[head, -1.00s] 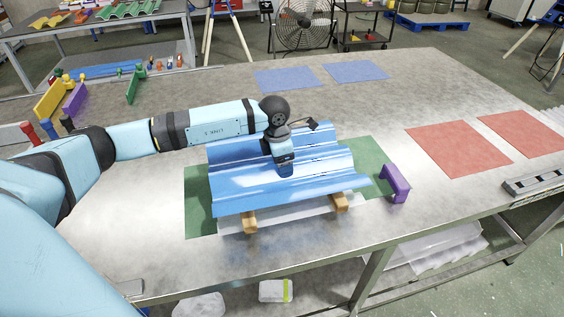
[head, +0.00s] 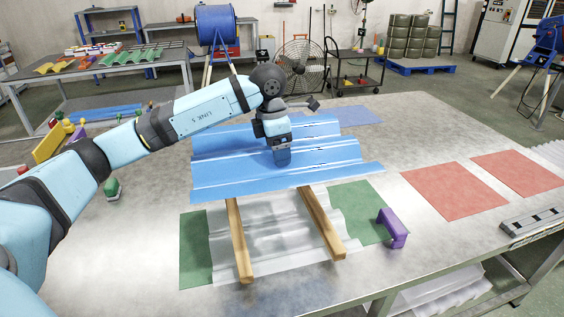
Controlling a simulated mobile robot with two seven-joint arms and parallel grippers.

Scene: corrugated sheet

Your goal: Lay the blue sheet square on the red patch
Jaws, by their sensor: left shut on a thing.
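The blue corrugated sheet (head: 230,175) hangs in the air over the far part of the green patch, roughly level, its near edge facing me. My left gripper (head: 282,160) is shut on the blue sheet from above, near its middle; its fingertips are hard to make out against the sheet. The red area is two separate patches on the table's right side, a nearer red patch (head: 455,192) and a farther red patch (head: 516,172). Both are bare. The blue sheet is to the left of both. My right gripper is not in view.
A clear corrugated sheet (head: 275,250) lies on the green patch (head: 195,250), with two wooden battens (head: 322,222) across it. A purple bracket (head: 392,228) stands at its right. A blue patch (head: 358,116) lies behind. A grey metal bar (head: 535,225) lies at the right edge.

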